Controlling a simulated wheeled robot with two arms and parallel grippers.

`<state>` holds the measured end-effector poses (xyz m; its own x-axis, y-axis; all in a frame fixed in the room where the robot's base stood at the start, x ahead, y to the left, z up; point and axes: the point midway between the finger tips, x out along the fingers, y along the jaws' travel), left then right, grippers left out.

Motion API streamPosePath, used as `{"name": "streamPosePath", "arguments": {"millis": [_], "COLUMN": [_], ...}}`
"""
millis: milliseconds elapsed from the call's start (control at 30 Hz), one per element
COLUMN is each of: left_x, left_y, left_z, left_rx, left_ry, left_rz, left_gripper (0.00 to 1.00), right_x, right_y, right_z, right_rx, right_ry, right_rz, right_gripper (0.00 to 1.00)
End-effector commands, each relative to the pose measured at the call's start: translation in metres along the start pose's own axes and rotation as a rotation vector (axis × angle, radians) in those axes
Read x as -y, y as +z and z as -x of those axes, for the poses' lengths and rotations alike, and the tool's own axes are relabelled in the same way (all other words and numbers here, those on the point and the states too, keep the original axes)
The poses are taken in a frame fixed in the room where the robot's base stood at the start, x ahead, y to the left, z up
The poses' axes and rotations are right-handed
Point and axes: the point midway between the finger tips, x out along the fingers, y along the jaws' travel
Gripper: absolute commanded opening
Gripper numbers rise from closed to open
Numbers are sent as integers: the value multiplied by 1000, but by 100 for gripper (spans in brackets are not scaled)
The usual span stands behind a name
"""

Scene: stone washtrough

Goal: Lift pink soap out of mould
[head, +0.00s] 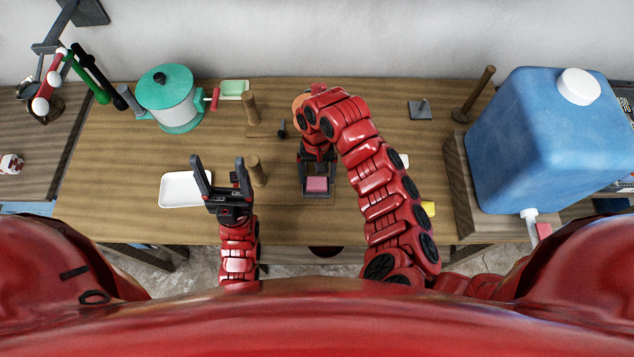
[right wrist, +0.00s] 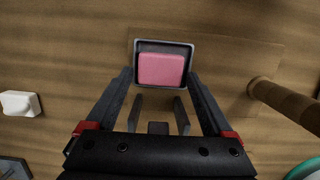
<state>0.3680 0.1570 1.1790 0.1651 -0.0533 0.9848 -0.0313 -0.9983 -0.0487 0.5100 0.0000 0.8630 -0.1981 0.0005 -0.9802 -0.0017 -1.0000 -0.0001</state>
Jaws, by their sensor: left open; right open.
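The pink soap (head: 317,184) sits inside a dark square mould (head: 318,197) on the wooden table. In the right wrist view the soap (right wrist: 161,70) lies flat within the mould's raised rim (right wrist: 137,46). My right gripper (right wrist: 160,75) is open above the mould, pointing down, its two fingers towards the left and right sides of the mould. I cannot tell whether the fingers touch it. In the head view my right gripper (head: 317,165) is partly hidden by its own wrist. My left gripper (head: 220,160) is open and empty, over the table left of the mould.
A white tray (head: 186,190) lies by my left gripper. A teal and white pot (head: 167,98) stands back left. A blue canister (head: 545,135) stands right. A small white block (right wrist: 20,103) lies near the mould.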

Motion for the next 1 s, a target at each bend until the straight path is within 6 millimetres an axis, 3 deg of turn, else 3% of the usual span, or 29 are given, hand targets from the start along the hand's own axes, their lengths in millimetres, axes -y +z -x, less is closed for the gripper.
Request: {"name": "streamPosePath", "arguments": {"millis": [167,467,1000], "left_x": [0,0,1], "left_y": [0,0,-4], "left_z": [0,0,-25], "left_rx": [0,0,0], "left_ry": [0,0,0], "left_rz": [0,0,0], "left_gripper": [73,73,73], "right_x": [0,0,1], "right_y": [0,0,6], "right_z": [0,0,30], "right_rx": [0,0,-2], "right_ry": [0,0,-2], "right_rz": [0,1,1], "right_gripper": [83,30,30]}}
